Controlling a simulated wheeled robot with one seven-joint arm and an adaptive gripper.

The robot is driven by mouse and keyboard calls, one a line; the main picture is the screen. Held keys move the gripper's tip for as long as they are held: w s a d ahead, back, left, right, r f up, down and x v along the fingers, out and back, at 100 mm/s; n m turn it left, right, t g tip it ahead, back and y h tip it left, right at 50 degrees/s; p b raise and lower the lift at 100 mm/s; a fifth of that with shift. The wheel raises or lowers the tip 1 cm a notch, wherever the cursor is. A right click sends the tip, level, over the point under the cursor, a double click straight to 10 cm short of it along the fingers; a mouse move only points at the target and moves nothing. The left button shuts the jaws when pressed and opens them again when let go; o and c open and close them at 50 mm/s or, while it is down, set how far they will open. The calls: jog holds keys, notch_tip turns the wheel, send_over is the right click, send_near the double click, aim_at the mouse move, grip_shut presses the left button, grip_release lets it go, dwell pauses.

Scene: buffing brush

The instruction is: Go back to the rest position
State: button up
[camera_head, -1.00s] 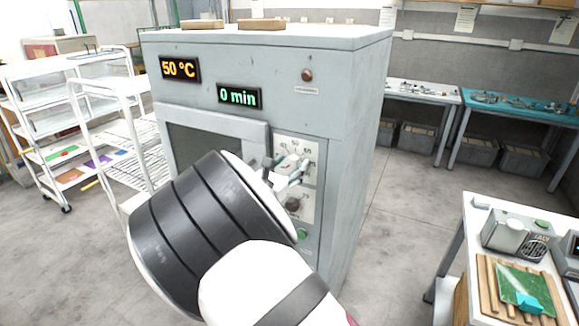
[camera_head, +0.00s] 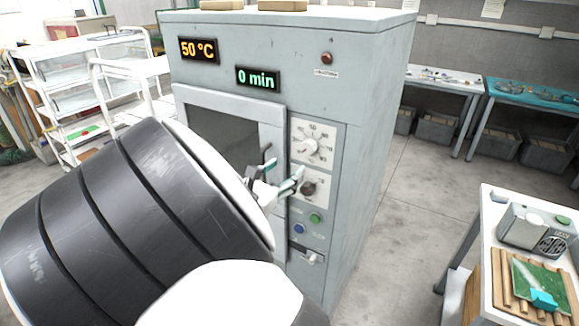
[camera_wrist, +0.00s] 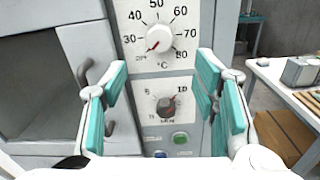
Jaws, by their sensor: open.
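My gripper (camera_head: 280,180) is open and empty in front of the grey oven's control panel. In the wrist view its teal-padded fingers (camera_wrist: 158,100) stand apart, framing the panel, with no thing between the pads. The grey oven (camera_head: 375,95) has a white temperature dial (camera_wrist: 158,37) and a dark timer knob (camera_wrist: 166,106) below it. I cannot tell whether the fingers touch the panel. The oven displays read 50 °C (camera_head: 199,49) and 0 min (camera_head: 258,78). The oven door (camera_head: 225,105) looks closed, partly hidden by my arm.
A green button (camera_head: 315,218) and a blue button (camera_head: 299,228) sit below the knobs. White wire carts (camera_head: 85,90) stand at the left. A white table (camera_head: 490,225) with a small device and a green board is at the right. Open floor (camera_head: 420,190) lies between.

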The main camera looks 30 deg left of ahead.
dwell(0.4)
jog(key=w+d+r+m+g+h, duration=0.2)
jog(key=d+m+h, duration=0.15)
jog(key=d, duration=0.55)
jog(key=w+d+r+m+g+h, duration=0.25)
jog(key=d+m, duration=0.25)
jog(key=d, duration=0.3)
jog(key=s+d+r+m+g, duration=0.2)
jog(key=d+m+g, duration=0.15)
jog(key=d, duration=0.55)
jog(key=s+d+r+m+g, duration=0.1)
jog(key=s+d+m+g, duration=0.15)
jog(key=d+m, duration=0.45)
jog(key=s+d+r+m+g+y, duration=0.35)
jog(key=s+d+m, duration=0.35)
jog(key=s+d, duration=0.55)
jog(key=s+d+r+m+t+y+b, duration=0.1)
jog(key=s+m+y, duration=0.2)
jog(key=s+m, duration=0.5)
jog(key=shift+s+d+r+t+y, duration=0.25)
jog(key=shift+s+d+t+y, duration=0.1)
jog(key=shift+s, duration=1.15)
